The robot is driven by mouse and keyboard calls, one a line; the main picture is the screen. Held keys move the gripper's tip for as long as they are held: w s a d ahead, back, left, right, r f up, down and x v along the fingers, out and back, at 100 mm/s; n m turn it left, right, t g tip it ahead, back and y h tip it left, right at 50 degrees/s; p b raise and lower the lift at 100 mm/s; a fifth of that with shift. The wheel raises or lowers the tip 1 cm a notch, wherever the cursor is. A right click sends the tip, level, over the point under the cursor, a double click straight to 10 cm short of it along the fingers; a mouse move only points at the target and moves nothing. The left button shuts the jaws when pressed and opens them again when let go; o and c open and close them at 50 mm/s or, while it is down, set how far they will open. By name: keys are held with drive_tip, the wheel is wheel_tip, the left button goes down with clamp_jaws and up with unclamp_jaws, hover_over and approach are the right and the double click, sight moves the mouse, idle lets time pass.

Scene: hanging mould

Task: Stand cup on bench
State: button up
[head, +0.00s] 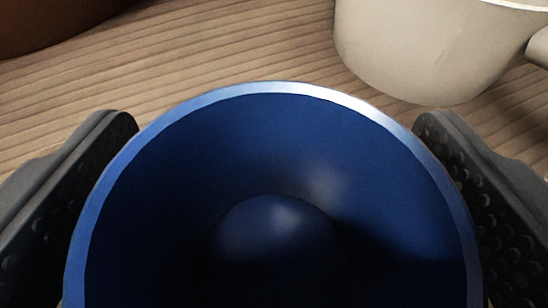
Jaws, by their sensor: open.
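A blue cup (270,140) with a pale shiny rim fills the lower middle of the head view. Its round mouth faces the camera, and a rounded bump shows deep inside. My gripper (275,122) is open, with one dark finger at the left of the cup and one at the right. Both fingers lie close along its outer wall; I cannot tell whether they touch it. The cup's outer wall and base are hidden, so I cannot tell what it rests on. The wooden bench (230,58) shows behind it.
A beige cup-like vessel (425,50) with a handle at its right stands at the upper right, close behind the right finger. A brown rounded object (50,22) is cut off at the upper left. Bare wood lies between them.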

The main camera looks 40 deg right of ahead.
drive_tip(key=p+v, duration=0.1)
drive_tip(key=v, duration=1.1)
drive_tip(key=shift+p, duration=0.35)
drive_tip(key=w+a+r+n+t+y, duration=0.1)
drive_tip(key=w+a+r+t+y, duration=0.3)
drive_tip(key=r, duration=0.6)
drive_tip(key=s+a+r+n+g+y, duration=0.15)
drive_tip(key=a+r, duration=0.35)
drive_tip(key=r, duration=0.5)
drive_tip(key=w+a+r+n+t+y, duration=0.2)
drive_tip(key=a+r, duration=0.3)
drive_tip(key=r, duration=0.5)
drive_tip(key=s+r+n, duration=0.1)
drive_tip(key=s+r, duration=0.7)
drive_tip(key=r, duration=0.3)
drive_tip(key=s+r+n, duration=0.2)
drive_tip(key=s+r, duration=0.7)
drive_tip(key=r, duration=0.3)
drive_tip(key=shift+s+a+y, duration=0.25)
drive_tip(key=shift+y, duration=0.2)
drive_tip(key=shift+t, duration=0.25)
